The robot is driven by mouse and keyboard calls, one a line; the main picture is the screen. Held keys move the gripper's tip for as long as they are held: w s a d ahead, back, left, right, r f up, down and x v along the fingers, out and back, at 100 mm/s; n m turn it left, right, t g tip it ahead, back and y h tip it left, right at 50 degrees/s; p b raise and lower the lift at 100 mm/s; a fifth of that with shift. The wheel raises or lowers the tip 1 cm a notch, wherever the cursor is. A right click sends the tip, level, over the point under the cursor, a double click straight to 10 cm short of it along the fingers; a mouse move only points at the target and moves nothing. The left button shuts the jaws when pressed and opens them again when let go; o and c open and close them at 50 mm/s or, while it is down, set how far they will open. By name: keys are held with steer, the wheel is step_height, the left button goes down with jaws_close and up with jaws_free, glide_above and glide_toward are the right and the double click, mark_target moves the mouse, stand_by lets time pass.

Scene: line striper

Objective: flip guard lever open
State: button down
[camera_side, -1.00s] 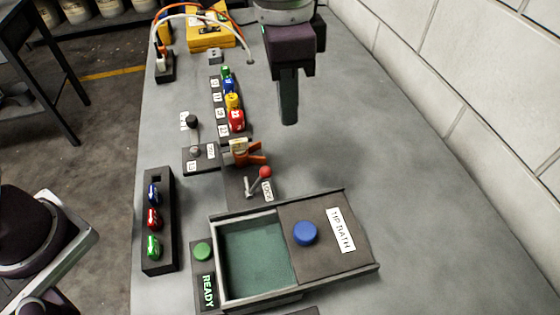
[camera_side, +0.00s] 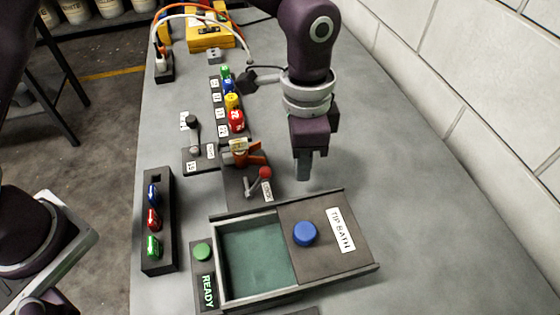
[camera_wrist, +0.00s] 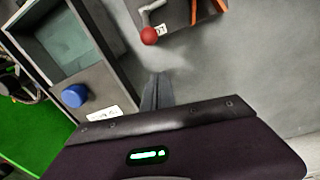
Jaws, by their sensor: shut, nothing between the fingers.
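A small lever with a red ball knob (camera_side: 265,173) stands on a dark base plate beside a white label. In the wrist view its red ball (camera_wrist: 149,35) is at the top middle, its grey arm bent behind it. An orange lever or clamp (camera_side: 250,158) is just behind it. A lever with a black knob (camera_side: 192,121) stands farther left on its own plate. I cannot tell from labels which is the guard lever. My gripper (camera_side: 304,173) is shut and empty, right of the red ball and apart from it. Its fingers (camera_wrist: 157,93) point down.
The tip bath tray (camera_side: 256,252) with its lid and blue knob (camera_side: 305,233) lies in front of my gripper. The bench is clear to the right, up to the white wall (camera_side: 470,110).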

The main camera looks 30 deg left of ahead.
mark_target(268, 171)
steer(key=shift+s+a+r, duration=0.15)
steer(key=shift+s+a, duration=0.4)
steer(key=shift+a, duration=0.25)
steer(key=shift+s+a+r, duration=0.1)
steer(key=shift+s+a, duration=0.4)
steer(key=shift+a, duration=0.3)
steer(key=shift+s+a+r+t, duration=0.15)
steer(key=shift+s+r+t, duration=0.05)
steer(key=shift+t, duration=0.1)
steer(key=shift+h, duration=0.3)
steer(key=shift+s+a+r+t+h, duration=0.55)
steer(key=shift+s+a+t+h, duration=0.25)
steer(key=shift+t, duration=0.1)
steer(key=shift+s+a+r, duration=0.2)
steer(key=shift+s+a, duration=1)
steer(key=shift+a, duration=0.05)
steer(key=shift+r, duration=0.15)
